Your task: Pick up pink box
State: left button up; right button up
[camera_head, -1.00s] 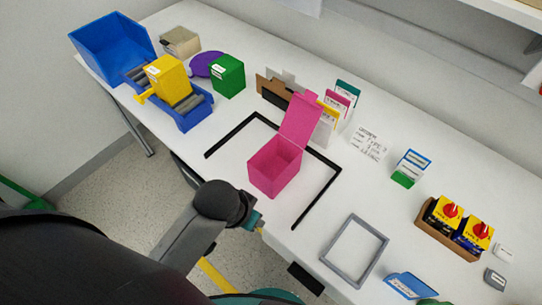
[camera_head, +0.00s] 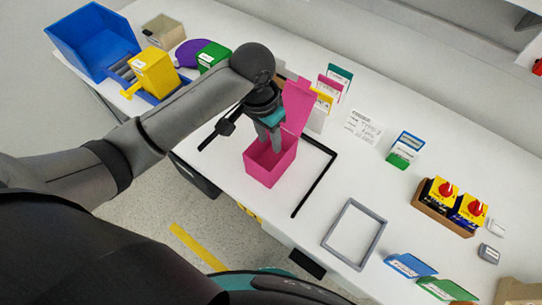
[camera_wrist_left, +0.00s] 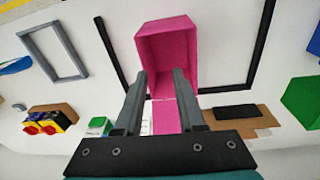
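The pink box (camera_head: 270,163) stands open on the white table inside a black corner outline, its pink lid (camera_head: 299,104) raised at the back. My left gripper (camera_head: 275,145) is over the box's opening, pointing down, and hides part of its inside and back wall. In the left wrist view the two fingers (camera_wrist_left: 161,76) are spread apart, with the pink box (camera_wrist_left: 167,52) beyond them and the lid (camera_wrist_left: 165,117) seen between them. I cannot tell whether the fingers touch the box. My right gripper is not in view.
A yellow box (camera_head: 155,70) on a blue roller stand, a green box (camera_head: 212,56) and a blue bin (camera_head: 93,42) lie left. A grey frame (camera_head: 354,234) and red rotary switches (camera_head: 475,208) are right. Upright cards (camera_head: 328,88) stand close behind the pink lid.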

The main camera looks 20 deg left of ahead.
pick_arm(q)
notch_tip(320, 180, up, 3)
jog(key=n+y, duration=0.1)
send_over(259, 157)
jog(key=shift+w+a+f+g, duration=0.1)
jog(key=shift+w+g, duration=0.05)
jog(key=shift+g, duration=0.25)
notch_tip(259, 157, down, 10)
jog(key=shift+r+b, duration=0.1)
jog(key=shift+b, duration=1)
notch_tip(259, 157, down, 5)
jog(key=shift+f+b, duration=0.2)
jog(key=shift+b, duration=0.55)
grip_shut()
